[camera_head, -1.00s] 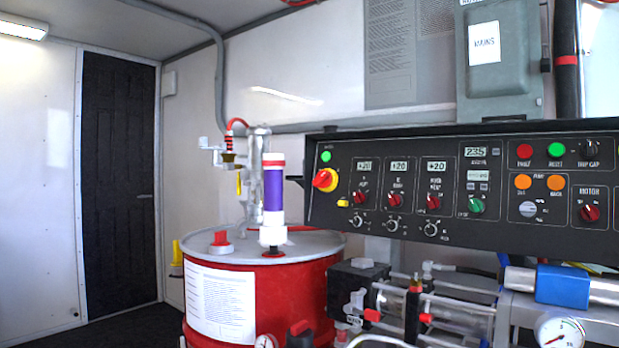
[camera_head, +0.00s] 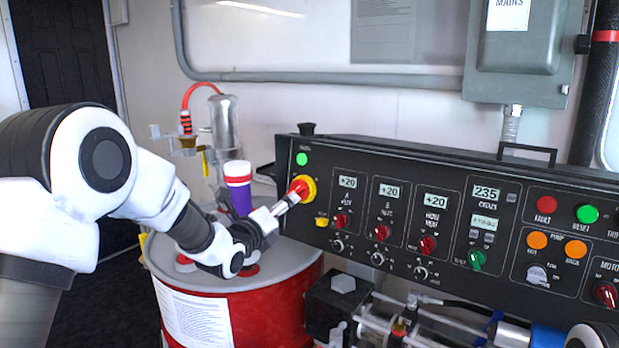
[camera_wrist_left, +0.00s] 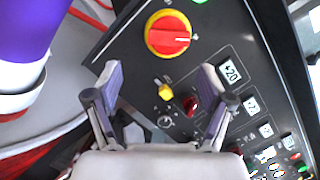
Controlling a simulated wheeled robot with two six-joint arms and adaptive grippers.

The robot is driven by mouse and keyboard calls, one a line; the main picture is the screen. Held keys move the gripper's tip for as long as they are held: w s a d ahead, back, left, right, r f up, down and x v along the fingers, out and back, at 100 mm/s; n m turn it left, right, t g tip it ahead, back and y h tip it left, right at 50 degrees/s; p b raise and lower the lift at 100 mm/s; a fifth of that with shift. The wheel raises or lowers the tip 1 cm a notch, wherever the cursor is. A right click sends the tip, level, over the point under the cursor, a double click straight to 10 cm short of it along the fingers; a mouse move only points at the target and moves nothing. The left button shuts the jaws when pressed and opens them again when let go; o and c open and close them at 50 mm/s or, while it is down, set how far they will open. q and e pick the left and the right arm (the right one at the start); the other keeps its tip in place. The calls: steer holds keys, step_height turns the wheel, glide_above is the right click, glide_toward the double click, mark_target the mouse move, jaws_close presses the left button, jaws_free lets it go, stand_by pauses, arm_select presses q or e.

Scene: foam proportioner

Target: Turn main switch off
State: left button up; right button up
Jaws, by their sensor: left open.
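The red rotary knob on a yellow round plate (camera_head: 302,188) is at the left end of the black control panel, under a lit green lamp. In the left wrist view the knob (camera_wrist_left: 168,36) shows whole, its white mark pointing right. My left gripper (camera_head: 284,205) is in front of the knob in the head view, its fingers near the knob's edge. In the wrist view my left gripper (camera_wrist_left: 160,75) is open and empty, the knob beyond its fingertips. I cannot tell whether a finger touches it. My right gripper is not in view.
A small yellow button (camera_wrist_left: 166,91) and a red knob (camera_wrist_left: 190,105) lie close to the fingers. A purple cylinder (camera_head: 239,196) stands on the red drum (camera_head: 285,298) beside my left arm. A grey MAINS box (camera_head: 525,60) hangs on the wall above.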

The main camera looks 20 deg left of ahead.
mark_target(294, 187)
arm_select(q)
steer(key=w+r+p, duration=0.2)
steer(key=shift+w+d+r, duration=0.1)
steer(key=shift+w+r, duration=0.15)
steer(key=shift+w, duration=0.15)
steer(key=w, duration=0.1)
steer(key=w+f, duration=0.1)
steer(key=w, duration=0.1)
steer(key=w+d, duration=0.1)
steer(key=shift+w+f, duration=0.15)
steer(key=shift+f, duration=0.1)
steer(key=shift+s+r, duration=0.15)
steer(key=shift+s, duration=0.05)
steer(key=shift+s+a+r, duration=0.1)
steer(key=shift+s+r, duration=0.05)
steer(key=shift+s, duration=0.05)
steer(key=c, duration=1.2)
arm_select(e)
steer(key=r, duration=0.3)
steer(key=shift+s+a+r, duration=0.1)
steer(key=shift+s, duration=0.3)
